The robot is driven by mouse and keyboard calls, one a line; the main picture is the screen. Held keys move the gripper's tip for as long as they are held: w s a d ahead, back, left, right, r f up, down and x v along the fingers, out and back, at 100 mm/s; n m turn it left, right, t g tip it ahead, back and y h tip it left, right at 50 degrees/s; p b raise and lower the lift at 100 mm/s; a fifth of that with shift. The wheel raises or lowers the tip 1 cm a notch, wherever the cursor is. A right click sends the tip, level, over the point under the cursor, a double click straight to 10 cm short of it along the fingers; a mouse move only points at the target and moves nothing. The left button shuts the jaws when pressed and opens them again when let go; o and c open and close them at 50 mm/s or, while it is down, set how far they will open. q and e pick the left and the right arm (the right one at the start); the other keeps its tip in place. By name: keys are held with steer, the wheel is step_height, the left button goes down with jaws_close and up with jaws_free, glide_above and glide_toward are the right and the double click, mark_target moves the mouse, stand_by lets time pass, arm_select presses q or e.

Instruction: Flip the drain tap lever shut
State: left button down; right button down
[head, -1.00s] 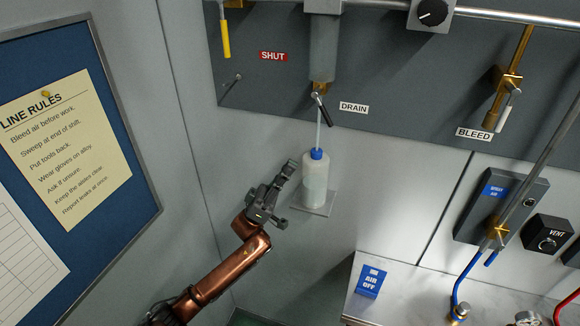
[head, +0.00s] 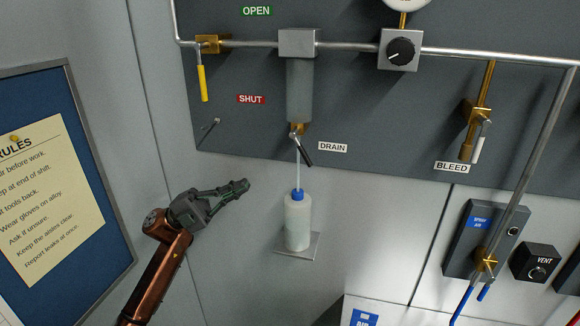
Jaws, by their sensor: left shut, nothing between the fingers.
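The drain tap lever (head: 302,149) is a short dark-gripped lever on a small brass tap (head: 297,129) under a grey cylinder. It slants down to the right, just left of the white DRAIN label (head: 333,147). A thin stream or tube runs from the tap down to a white bottle with a blue cap (head: 298,220). My left gripper (head: 245,184) is shut and empty, left of the bottle and below and left of the lever, touching neither. My right gripper is not in view.
The bottle stands on a small shelf (head: 312,246). A yellow-handled lever (head: 203,83) hangs at upper left and a small thin lever (head: 209,131) sits below it. The BLEED valve (head: 475,118) is to the right. Wall between my gripper and the tap is clear.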

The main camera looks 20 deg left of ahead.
arm_select(q)
steer(key=shift+d, duration=0.1)
steer(key=p+x, duration=0.4)
steer(key=x, duration=1)
steer(key=shift+f, duration=0.1)
steer(key=shift+w+d+t, duration=0.1)
steer(key=shift+d+t, duration=0.1)
steer(key=shift+t, duration=0.1)
